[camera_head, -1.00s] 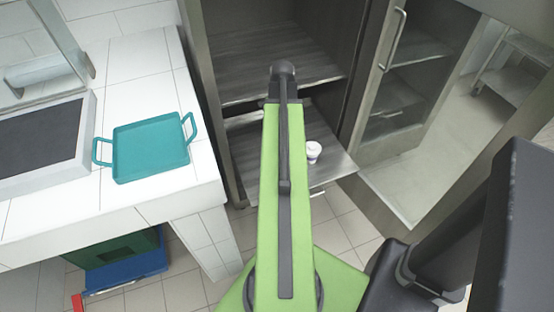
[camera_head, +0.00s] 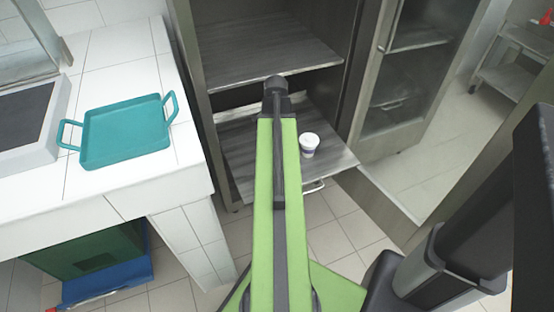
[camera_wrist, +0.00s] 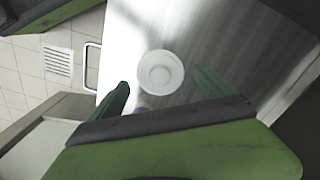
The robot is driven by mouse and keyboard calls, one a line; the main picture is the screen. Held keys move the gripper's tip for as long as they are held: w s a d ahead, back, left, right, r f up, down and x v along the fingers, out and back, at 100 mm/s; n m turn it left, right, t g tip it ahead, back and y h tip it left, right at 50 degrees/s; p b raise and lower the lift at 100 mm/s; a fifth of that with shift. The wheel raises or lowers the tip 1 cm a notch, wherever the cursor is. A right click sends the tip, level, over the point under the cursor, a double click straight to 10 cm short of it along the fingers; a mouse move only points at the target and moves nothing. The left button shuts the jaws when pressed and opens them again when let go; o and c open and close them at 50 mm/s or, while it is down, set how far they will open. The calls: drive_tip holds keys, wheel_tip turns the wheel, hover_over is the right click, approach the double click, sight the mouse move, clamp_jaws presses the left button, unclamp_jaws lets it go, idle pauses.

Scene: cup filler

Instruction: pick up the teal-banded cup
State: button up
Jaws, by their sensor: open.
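A white cup (camera_head: 309,146) stands upright on a pulled-out shelf (camera_head: 245,150) of the cabinet, just right of my arm in the head view. Its band looks bluish purple; I see no teal on it. The wrist view shows the cup (camera_wrist: 161,72) from above, with a pale round top and a bit of purple below it. My gripper (camera_wrist: 163,92) is open, with one green fingertip on each side of the cup's lower edge in that picture. The cup appears beyond the fingers, and I cannot tell the gap in depth. My arm hides the fingers in the head view.
A teal tray (camera_head: 125,133) with two handles lies on the white tiled counter (camera_head: 165,187) at left. The dark cabinet (camera_head: 190,75) has walls behind and beside the shelf. A glass door (camera_head: 393,75) stands open at right. A blue bin (camera_head: 115,282) is below the counter.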

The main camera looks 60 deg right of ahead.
wheel_tip(320, 180, down, 5)
drive_tip(key=b, duration=0.4)
drive_tip(key=shift+r, duration=0.25)
drive_tip(key=shift+s, duration=0.1)
drive_tip(key=c, duration=1.6)
